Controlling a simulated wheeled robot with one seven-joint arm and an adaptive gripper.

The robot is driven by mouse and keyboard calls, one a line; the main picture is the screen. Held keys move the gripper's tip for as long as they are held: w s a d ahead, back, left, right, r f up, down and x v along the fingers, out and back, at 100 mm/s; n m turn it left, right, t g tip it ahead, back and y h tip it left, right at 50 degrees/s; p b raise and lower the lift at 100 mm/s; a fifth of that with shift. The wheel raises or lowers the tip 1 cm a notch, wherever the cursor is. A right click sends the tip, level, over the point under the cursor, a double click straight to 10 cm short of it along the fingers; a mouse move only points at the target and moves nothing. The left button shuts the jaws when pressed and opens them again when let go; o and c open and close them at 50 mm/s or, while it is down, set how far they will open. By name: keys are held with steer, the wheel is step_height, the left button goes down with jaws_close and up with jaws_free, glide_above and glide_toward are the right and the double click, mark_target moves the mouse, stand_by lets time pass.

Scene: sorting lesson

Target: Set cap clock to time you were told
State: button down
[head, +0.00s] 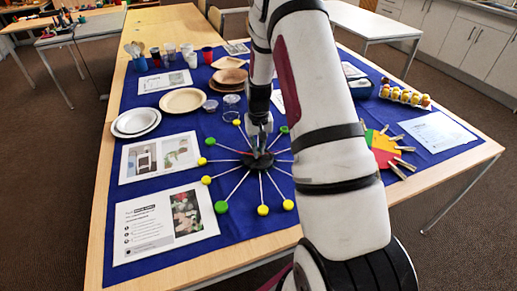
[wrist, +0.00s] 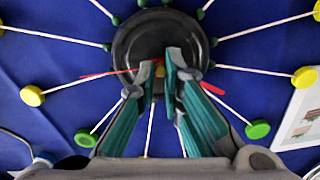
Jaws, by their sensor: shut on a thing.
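The cap clock lies on the blue cloth, with a round black hub (head: 258,162), white sticks radiating out, and yellow and green caps at their ends. The hub shows in the wrist view (wrist: 125,45), with a yellow cap (wrist: 32,96) left and a green cap (wrist: 258,130) lower right. A red hand (wrist: 105,75) points left; another red piece (wrist: 222,100) slants lower right past the fingers. My gripper (head: 260,150) is down at the hub, its fingertips (wrist: 163,68) closed on a small tan piece there. The fingers hide part of the hub and red pieces.
Left stand paper plates (head: 184,100), printed sheets (head: 165,225), cups (head: 207,55) and spoons. Right of my arm are a coloured disc with clothespins (head: 380,148), a sheet (head: 435,132) and a carton of balls (head: 404,96).

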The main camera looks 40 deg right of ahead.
steer(key=shift+m, duration=0.4)
stand_by(1.1)
steer(key=c, duration=1.7)
jaws_free()
step_height(320, 180, up, 12)
